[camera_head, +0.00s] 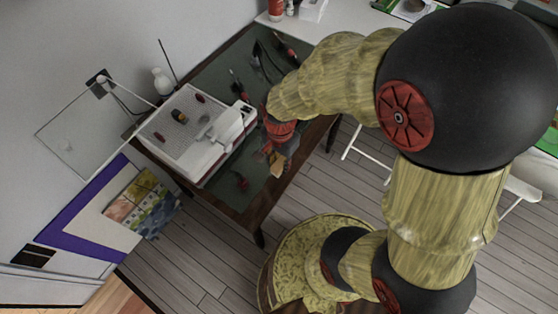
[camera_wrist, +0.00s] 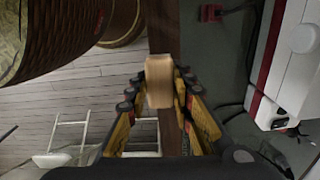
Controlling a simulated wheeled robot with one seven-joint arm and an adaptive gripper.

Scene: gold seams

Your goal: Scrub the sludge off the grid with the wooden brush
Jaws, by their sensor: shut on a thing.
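My gripper (camera_head: 279,150) is beside the right side of the white machine, over the dark table mat. In the wrist view my gripper (camera_wrist: 159,88) is shut on a pale wooden block, the wooden brush (camera_wrist: 159,70). The brush shows as a small tan patch in the head view (camera_head: 277,166); its bristles cannot be made out. The grid (camera_head: 183,138) is the pale, finely patterned top of the white machine, left of my gripper and apart from it.
The white machine (camera_wrist: 298,75) with a red stripe fills the right of the wrist view. A raised white part (camera_head: 233,122) stands at its right end. Red-handled tools (camera_head: 238,88) and cables lie behind it. A white bottle (camera_head: 162,81) stands behind left.

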